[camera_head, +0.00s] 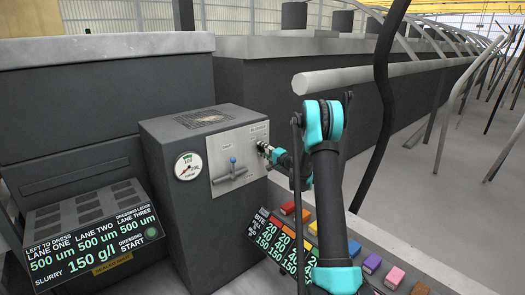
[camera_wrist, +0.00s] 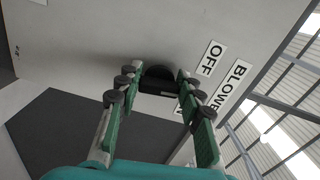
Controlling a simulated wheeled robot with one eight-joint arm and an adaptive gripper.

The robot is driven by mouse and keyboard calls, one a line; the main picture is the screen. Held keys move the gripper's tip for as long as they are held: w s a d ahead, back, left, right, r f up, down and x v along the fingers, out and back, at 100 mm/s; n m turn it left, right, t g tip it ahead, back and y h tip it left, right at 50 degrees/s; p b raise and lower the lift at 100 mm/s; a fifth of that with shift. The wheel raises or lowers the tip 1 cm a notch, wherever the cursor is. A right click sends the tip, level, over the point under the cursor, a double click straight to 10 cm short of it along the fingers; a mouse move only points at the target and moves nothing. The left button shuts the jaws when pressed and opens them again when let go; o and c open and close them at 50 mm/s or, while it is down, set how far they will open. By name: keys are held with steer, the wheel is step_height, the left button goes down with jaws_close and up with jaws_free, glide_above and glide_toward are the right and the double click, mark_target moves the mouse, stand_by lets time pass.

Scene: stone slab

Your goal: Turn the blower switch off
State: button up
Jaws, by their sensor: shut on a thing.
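The blower switch (camera_wrist: 159,72) is a black rotary knob on a light grey panel (camera_wrist: 100,40), seen in the wrist view. Beside it are an OFF label (camera_wrist: 210,59) and a partly cut-off BLOWER label (camera_wrist: 232,82). My gripper (camera_wrist: 157,86) has its green fingers on both sides of the knob and is shut on it. In the head view, my gripper (camera_head: 265,150) is at the right edge of the metal panel (camera_head: 247,138) on a dark box. The knob is hidden there by the gripper, and its exact pointing direction cannot be told.
A T-shaped lever with a blue tip (camera_head: 233,163) and a round gauge (camera_head: 188,167) are left of my gripper. Coloured buttons (camera_head: 371,263) and a green number display (camera_head: 277,241) lie below my arm. A lane display (camera_head: 95,245) stands at lower left. A pale pipe (camera_head: 365,76) passes above.

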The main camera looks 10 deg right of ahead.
steer(key=n, duration=0.6)
steer(key=shift+f, duration=0.15)
steer(key=shift+n, duration=0.3)
steer(key=o, duration=1.2)
steer(key=shift+c, duration=0.2)
steer(key=shift+s+d, duration=0.1)
steer(key=v, duration=1.1)
steer(key=shift+s+d, duration=0.2)
steer(key=shift+s, duration=0.1)
steer(key=shift+f, duration=0.1)
